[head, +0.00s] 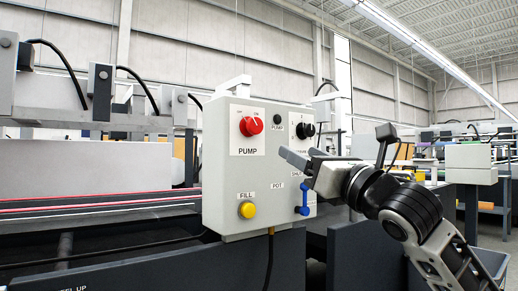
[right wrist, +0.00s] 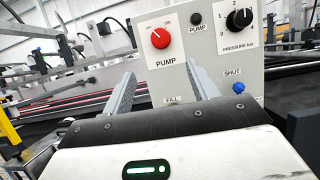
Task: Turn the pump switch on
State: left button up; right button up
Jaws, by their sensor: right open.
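The pump switch is a red round knob (head: 251,125) on a white plate marked PUMP, on the front of a grey control box (head: 222,190). Its white pointer mark leans to the upper left, toward the OFF side. The knob also shows in the right wrist view (right wrist: 160,38), above and beyond my fingers. My right gripper (head: 291,158) is in front of the box, lower and to the right of the knob, apart from it. In the right wrist view its two fingers (right wrist: 163,82) are spread with nothing between them. My left gripper is out of view.
The box also carries a yellow FILL button (head: 247,210), a blue SHUT valve handle (head: 304,198), a black pressure knob (right wrist: 240,18) and a small dark PUMP lamp (head: 277,119). Machine rails and belts (head: 90,205) lie left of the box. The space before the red knob is clear.

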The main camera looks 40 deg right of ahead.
jog(key=p, duration=0.6)
send_near(257, 127)
jog(key=x, duration=0.2)
jog(key=r+x, duration=0.1)
jog(key=x, duration=0.2)
jog(key=shift+s, duration=0.2)
jog(key=shift+w+d+r+p, duration=0.1)
jog(key=shift+w+r+p, duration=0.1)
jog(key=shift+w+p, duration=0.75)
jog(key=shift+p, duration=0.9)
jog(key=shift+w+d+r+p, duration=0.1)
jog(key=shift+w+d+p, duration=0.1)
jog(key=shift+w+p, duration=0.65)
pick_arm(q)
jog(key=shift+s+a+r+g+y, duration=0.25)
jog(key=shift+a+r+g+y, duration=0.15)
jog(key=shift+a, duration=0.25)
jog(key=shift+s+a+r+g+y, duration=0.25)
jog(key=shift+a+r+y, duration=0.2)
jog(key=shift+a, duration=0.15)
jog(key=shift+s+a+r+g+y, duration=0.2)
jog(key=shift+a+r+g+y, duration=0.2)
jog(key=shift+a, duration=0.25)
pick_arm(e)
jog(key=shift+w+a, duration=0.15)
jog(key=shift+w, duration=0.15)
jog(key=c, duration=1)
